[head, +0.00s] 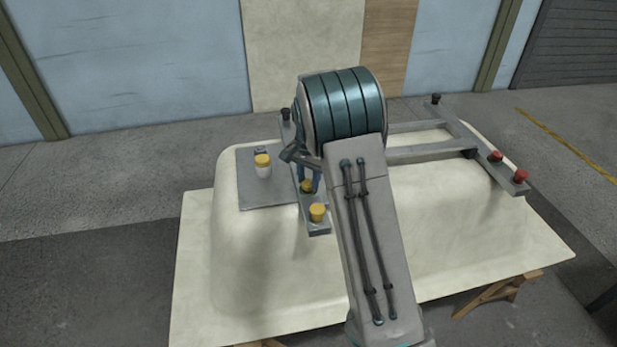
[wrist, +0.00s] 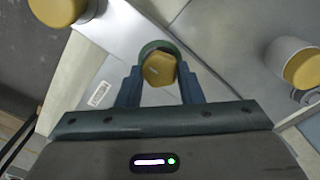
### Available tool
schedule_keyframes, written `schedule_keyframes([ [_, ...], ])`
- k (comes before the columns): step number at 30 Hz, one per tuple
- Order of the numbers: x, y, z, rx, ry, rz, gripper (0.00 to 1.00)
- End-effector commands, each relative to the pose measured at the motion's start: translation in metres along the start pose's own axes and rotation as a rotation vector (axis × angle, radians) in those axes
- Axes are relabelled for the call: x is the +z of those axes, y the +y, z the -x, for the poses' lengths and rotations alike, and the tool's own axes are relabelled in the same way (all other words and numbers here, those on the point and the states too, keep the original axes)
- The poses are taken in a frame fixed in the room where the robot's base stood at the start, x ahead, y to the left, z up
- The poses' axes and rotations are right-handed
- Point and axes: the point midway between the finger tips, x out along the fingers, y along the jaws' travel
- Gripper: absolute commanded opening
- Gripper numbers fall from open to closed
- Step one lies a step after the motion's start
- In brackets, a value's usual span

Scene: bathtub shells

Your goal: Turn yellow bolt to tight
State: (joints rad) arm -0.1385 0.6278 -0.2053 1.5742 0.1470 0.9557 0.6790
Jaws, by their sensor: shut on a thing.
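A yellow hex-headed bolt (wrist: 159,69) sits between the two blue fingers of my gripper (wrist: 160,85) in the wrist view. The fingers are shut on it, with a dark green ring around its far side. In the head view this bolt (head: 307,186) shows small beside my gripper (head: 309,181), partly hidden by my arm. A second yellow bolt (head: 317,212) stands at the near end of the same grey bracket (head: 318,230); it also shows at the top left of the wrist view (wrist: 58,8). How tight either bolt is cannot be seen.
Red bolts (head: 520,176) are at the frame's right end, black knobs (head: 435,99) at the back. All rest on an upturned cream tub shell (head: 240,265).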

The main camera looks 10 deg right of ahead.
Motion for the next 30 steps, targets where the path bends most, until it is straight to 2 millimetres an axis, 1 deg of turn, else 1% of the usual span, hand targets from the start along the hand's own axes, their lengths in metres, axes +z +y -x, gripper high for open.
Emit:
schedule_keyframes([
  [1,-0.002,-0.001,0.003,-0.005,0.006,-0.006,0.11],
  [12,-0.002,-0.001,0.003,-0.005,0.006,-0.01,0.11],
  [13,-0.002,-0.001,0.003,-0.005,0.006,-0.01,0.39],
  [15,-0.002,-0.001,0.002,-0.005,0.006,-0.01,0.55],
  [22,-0.001,0.0,0.001,-0.002,0.003,-0.008,0.55],
  [25,-0.001,0.0,0.004,-0.003,0.003,-0.008,0.55],
  [28,-0.001,-0.001,0.014,-0.005,0.004,-0.008,0.55],
  [30,-0.001,-0.001,0.025,-0.005,0.005,-0.009,0.55],
])
